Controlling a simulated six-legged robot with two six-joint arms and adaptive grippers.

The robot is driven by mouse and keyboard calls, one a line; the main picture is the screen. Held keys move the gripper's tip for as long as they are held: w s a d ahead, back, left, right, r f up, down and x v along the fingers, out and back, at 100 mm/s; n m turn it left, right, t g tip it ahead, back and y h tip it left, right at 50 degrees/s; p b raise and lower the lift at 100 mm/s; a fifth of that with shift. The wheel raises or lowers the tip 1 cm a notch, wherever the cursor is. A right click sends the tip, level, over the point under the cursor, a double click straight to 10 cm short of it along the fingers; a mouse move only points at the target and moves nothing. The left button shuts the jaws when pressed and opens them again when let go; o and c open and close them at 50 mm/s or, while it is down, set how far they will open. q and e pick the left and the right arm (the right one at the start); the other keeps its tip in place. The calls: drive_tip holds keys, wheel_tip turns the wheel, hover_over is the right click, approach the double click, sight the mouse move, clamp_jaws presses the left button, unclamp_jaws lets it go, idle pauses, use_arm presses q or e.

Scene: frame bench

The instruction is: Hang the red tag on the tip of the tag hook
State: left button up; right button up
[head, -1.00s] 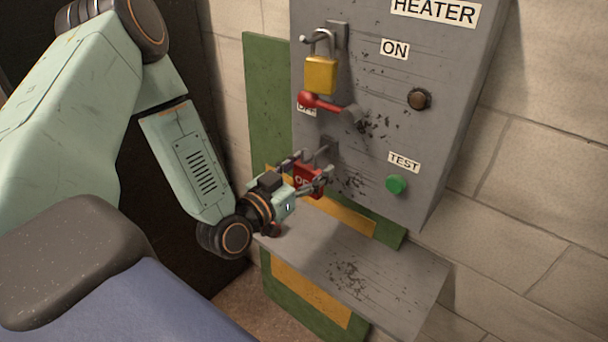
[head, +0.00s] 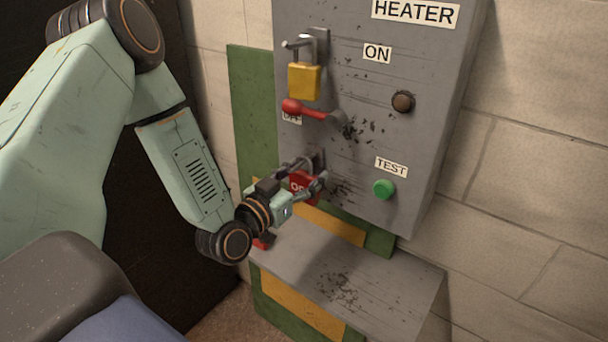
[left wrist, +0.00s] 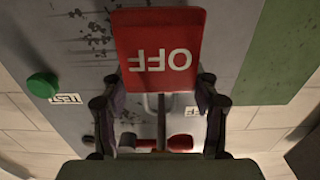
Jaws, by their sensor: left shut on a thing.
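My left gripper (head: 308,180) is shut on the red tag (head: 299,187) in front of the lower part of the heater box. In the left wrist view the tag (left wrist: 160,40) shows its OFF lettering upside down, between and beyond the fingertips (left wrist: 160,85). The tag hook (head: 319,160) sticks out of the box right by the fingers, which partly cover it. I cannot tell whether the tag's hole is around the hook tip or only beside it. My right gripper is not in view.
The grey heater box (head: 350,205) carries a yellow padlock (head: 304,82) on its hasp, a red-knobbed lever (head: 305,109) and a green TEST button (head: 384,189). A grey shelf (head: 380,275) juts out below. A small red thing (head: 264,241) lies on its left end.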

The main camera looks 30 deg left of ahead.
use_arm(q)
drive_tip(key=shift+w+a+f, duration=0.1)
drive_tip(key=shift+w, duration=0.05)
drive_tip(key=o, duration=1.2)
drive_tip(key=shift+s+a, duration=0.15)
drive_tip(key=shift+s, duration=1.25)
drive_tip(key=shift+s+a, duration=0.15)
drive_tip(key=shift+s, duration=2.3)
drive_tip(key=shift+w+d, duration=0.1)
